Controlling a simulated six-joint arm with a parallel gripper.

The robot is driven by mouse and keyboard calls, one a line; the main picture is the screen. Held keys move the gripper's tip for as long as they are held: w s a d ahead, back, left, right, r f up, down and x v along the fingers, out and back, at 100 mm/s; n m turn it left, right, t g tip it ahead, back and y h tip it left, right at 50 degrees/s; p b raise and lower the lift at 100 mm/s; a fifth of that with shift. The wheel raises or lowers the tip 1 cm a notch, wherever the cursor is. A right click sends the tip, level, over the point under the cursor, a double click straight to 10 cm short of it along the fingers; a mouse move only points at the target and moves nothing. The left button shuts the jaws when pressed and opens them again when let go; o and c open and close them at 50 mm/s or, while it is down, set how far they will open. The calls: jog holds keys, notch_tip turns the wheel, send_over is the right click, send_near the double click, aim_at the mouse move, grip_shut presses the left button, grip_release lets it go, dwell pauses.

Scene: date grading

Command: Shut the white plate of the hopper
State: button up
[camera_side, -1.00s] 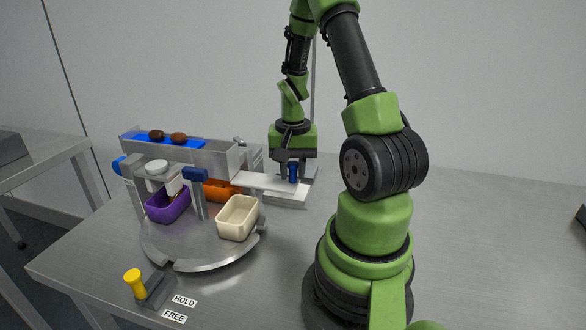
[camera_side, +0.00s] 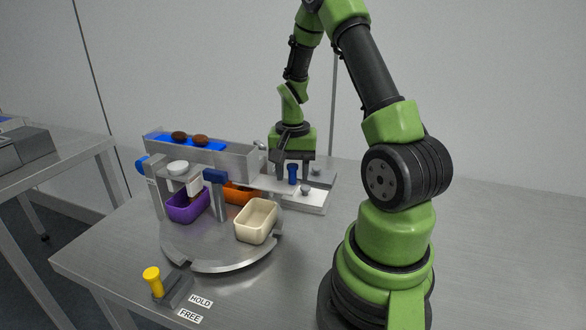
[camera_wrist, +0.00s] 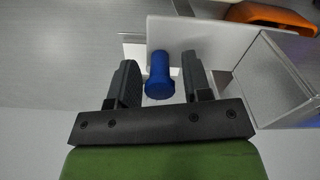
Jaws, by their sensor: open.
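An upright blue knob (camera_side: 292,180) stands on the plate. My gripper (camera_side: 291,168) is over the plate with its fingers pointing down on either side of the knob. In the wrist view, my gripper (camera_wrist: 160,66) is open, with the blue knob (camera_wrist: 160,82) between its fingers and gaps on both sides. The plate (camera_wrist: 198,42) is behind the knob there, and the hopper wall (camera_wrist: 275,90) is at the right.
Two brown dates (camera_side: 190,138) lie on a blue strip along the hopper. Purple (camera_side: 188,212), orange (camera_side: 240,190) and cream (camera_side: 256,228) bins stand on a round turntable (camera_side: 215,255). A yellow-knobbed lever (camera_side: 153,281) is at the front, beside HOLD and FREE labels. The right table is clear.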

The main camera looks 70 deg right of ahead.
notch_tip(320, 180, up, 10)
jog(key=shift+f, duration=0.1)
dwell(0.4)
jog(key=m, duration=0.5)
jog(key=shift+r+m, duration=0.2)
jog(key=shift+m, duration=0.1)
jog(key=shift+f, duration=0.35)
notch_tip(320, 180, down, 9)
jog(key=shift+f, duration=0.1)
